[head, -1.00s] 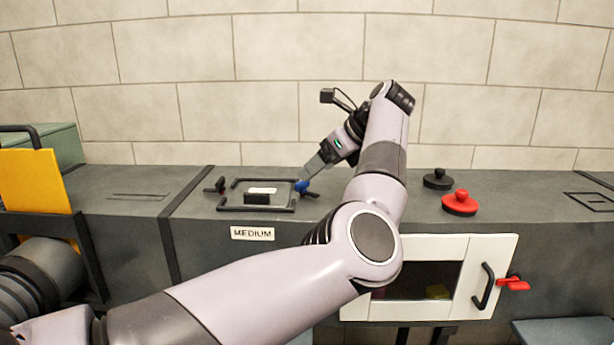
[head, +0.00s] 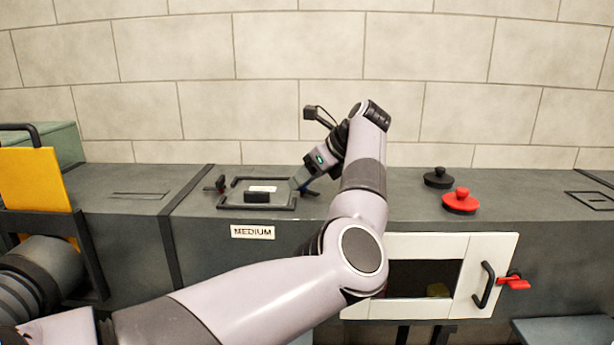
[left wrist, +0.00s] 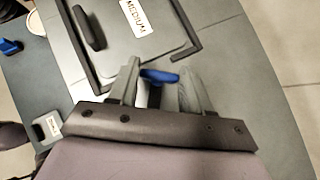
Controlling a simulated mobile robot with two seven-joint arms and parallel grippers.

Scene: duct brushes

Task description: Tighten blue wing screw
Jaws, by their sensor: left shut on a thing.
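The blue wing screw (head: 312,192) is at the right edge of the dark framed hatch (head: 230,207) on top of the grey duct, mostly hidden behind my left gripper in the head view. In the left wrist view the blue screw (left wrist: 160,76) sits between the two fingers of my left gripper (left wrist: 158,80). My left gripper (head: 298,186) points down and left at the hatch edge in the head view and is shut on the screw. How far the screw is seated is too small to tell. My right gripper is not in view.
A black wing screw (head: 218,185) is at the hatch's left edge. A black knob (head: 438,178) and a red knob (head: 460,202) stand on the duct to the right. Below them is a white-framed door (head: 485,270) with a red latch (head: 514,283). A yellow panel (head: 35,180) stands far left.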

